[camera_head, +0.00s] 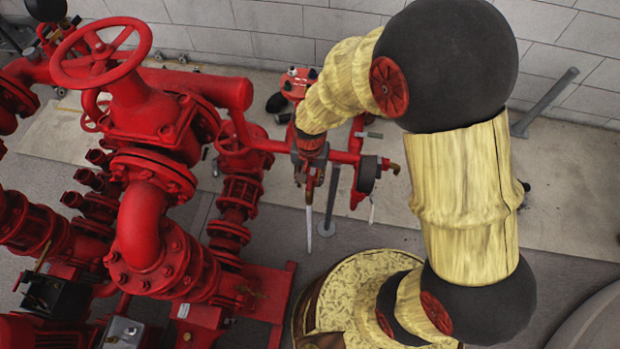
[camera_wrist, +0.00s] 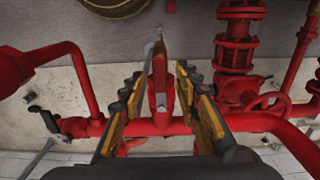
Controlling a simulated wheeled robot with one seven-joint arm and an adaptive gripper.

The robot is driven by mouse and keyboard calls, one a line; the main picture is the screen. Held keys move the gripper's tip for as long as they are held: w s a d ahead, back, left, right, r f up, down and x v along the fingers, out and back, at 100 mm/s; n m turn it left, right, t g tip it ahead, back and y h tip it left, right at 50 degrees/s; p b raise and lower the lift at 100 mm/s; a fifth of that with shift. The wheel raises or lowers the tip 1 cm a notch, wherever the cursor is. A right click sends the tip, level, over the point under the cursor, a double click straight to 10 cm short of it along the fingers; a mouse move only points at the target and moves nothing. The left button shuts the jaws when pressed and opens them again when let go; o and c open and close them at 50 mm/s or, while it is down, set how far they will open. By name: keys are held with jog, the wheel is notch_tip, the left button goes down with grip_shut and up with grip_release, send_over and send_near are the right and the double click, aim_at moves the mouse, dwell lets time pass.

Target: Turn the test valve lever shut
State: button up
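The test valve lever (camera_head: 309,224) shows in the head view as a thin pale bar pointing down the picture, below the red pipework. My gripper (camera_wrist: 163,100) is open, with one yellow-and-black finger on each side of that part and gaps showing. In the head view my gripper (camera_head: 311,165) is at the lever's upper end, partly hidden by my wrist. The valve body is mostly hidden.
A large red handwheel (camera_head: 100,53) and flanged pipes fill the left. A grey slanted post (camera_head: 545,103) stands at the right by the block wall (camera_head: 560,35). The floor between is fairly clear.

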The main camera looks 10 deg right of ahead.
jog(key=shift+f, duration=0.15)
jog(key=shift+c, duration=1)
grip_shut()
